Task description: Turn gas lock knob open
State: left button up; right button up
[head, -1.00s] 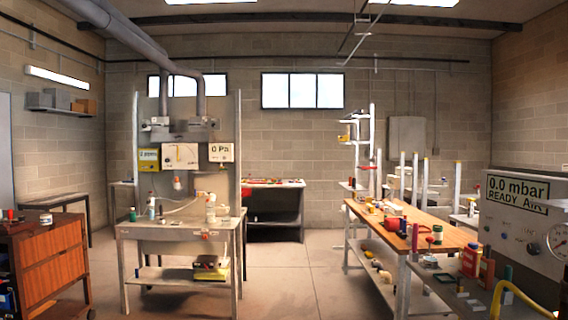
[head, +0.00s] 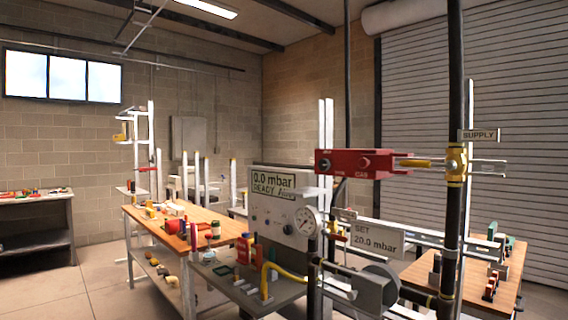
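A red box (head: 352,163) with dark knobs and small white lettering, partly readable as GAS, is at the right of centre in the head view. A yellow lever (head: 415,163) lies level to its right, towards a yellow valve body (head: 456,164) on a dark vertical pipe. A SUPPLY sign (head: 479,135) is just above and right of the valve. I cannot tell which part is the gas lock knob or how it is set. Neither of my grippers shows in the head view.
A grey test panel (head: 272,210) reads 0.0 mbar with a round gauge (head: 306,221). A sign (head: 376,238) reads SET 20.0 mbar. Wooden-topped benches (head: 180,240) stand left of the panel and at far right (head: 420,268). Floor is clear at lower left.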

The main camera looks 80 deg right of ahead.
aim_at(324, 164)
jog(key=z, duration=2.95)
